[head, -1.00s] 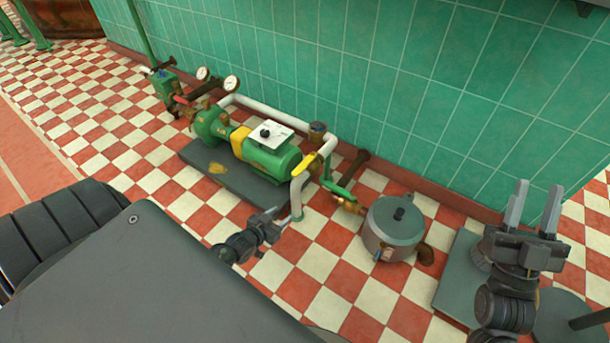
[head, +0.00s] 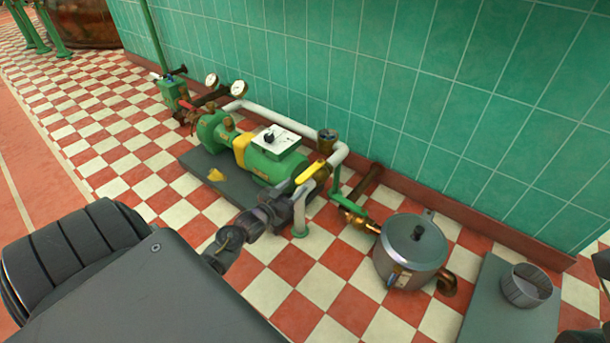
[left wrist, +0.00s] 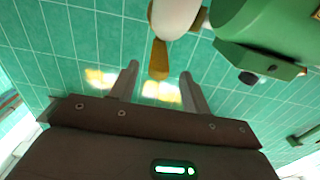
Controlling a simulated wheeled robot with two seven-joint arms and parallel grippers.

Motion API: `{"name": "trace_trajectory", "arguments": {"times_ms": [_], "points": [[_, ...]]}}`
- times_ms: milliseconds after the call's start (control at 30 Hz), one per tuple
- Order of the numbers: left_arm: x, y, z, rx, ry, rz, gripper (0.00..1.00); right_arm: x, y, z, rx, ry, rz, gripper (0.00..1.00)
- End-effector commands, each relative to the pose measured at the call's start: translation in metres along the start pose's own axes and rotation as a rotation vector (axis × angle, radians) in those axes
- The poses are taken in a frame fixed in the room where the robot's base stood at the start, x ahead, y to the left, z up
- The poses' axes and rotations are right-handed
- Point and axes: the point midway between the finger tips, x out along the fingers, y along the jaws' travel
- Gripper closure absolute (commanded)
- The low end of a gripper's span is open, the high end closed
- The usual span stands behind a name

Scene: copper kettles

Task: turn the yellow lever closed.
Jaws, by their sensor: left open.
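The yellow lever (head: 310,173) sits on the valve of the white pipe, at the right end of the green pump, and slants up to the right. In the left wrist view the yellow lever (left wrist: 158,58) hangs down into the gap between the fingers, with space on both sides; contact does not show. My left gripper (head: 296,196) is open, just below and left of the lever; it also shows in the left wrist view (left wrist: 158,75). Its fingers partly overlap the pipe in the head view. Only a dark sliver, perhaps of my right gripper, shows at the right edge.
The green pump (head: 272,162) stands on a dark plinth (head: 200,170) near the green tiled wall (head: 420,90). A grey lidded pot (head: 405,262) stands to the right. Further right a small bucket (head: 527,287) stands on a grey slab (head: 490,315). Checkered floor is open in front.

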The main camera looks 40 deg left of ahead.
Motion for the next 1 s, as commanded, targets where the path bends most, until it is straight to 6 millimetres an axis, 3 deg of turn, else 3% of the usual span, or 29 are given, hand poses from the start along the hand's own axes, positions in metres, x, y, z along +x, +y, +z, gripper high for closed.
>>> {"name": "trace_trajectory", "arguments": {"times_ms": [100, 300, 733, 1000], "points": [[0.024, 0.001, 0.004, 0.001, 0.003, 0.001, 0.53, -0.001, -0.004, -0.002, 0.006, 0.027, -0.006, 0.64], [0.050, 0.001, 0.002, 0.001, 0.001, 0.002, 0.53, 0.005, -0.004, -0.002, 0.005, 0.049, 0.001, 0.64], [0.059, 0.002, 0.000, 0.001, -0.001, 0.004, 0.53, 0.010, -0.004, -0.001, 0.004, 0.055, 0.006, 0.64], [0.059, 0.002, 0.000, 0.001, -0.001, 0.004, 0.88, 0.010, -0.004, -0.001, 0.003, 0.055, 0.006, 0.64]]}}
